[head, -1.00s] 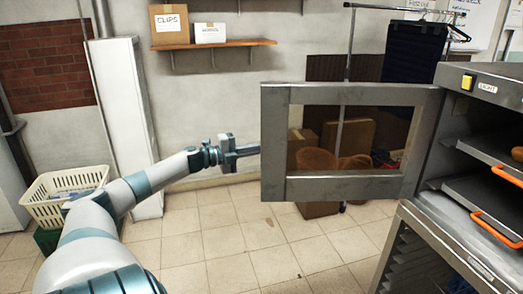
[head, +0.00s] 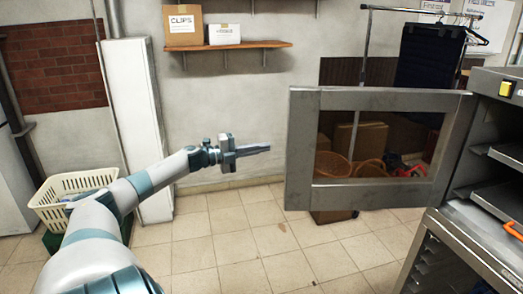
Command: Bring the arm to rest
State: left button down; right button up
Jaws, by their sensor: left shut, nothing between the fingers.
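My left arm comes in from the left and reaches out over the floor. My left gripper (head: 256,149) is shut and empty, its fingers pointing right towards the cabinet door. It looks clear of the door's left edge, with a gap between them in the picture. The glazed metal door (head: 300,150) stands wide open from the metal cabinet (head: 496,140) at the right. My right gripper is not in view.
A white basket (head: 60,206) stands at the left by a white locker (head: 137,120). A wall shelf (head: 235,46) holds a CLIPS box (head: 182,25) and a white box (head: 224,34). The tiled floor (head: 225,250) in front is clear.

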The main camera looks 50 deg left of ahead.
pick_arm(q)
jog(key=shift+s+a, duration=0.1)
jog(key=shift+a, duration=0.1)
dwell(0.4)
jog(key=shift+d, duration=0.1)
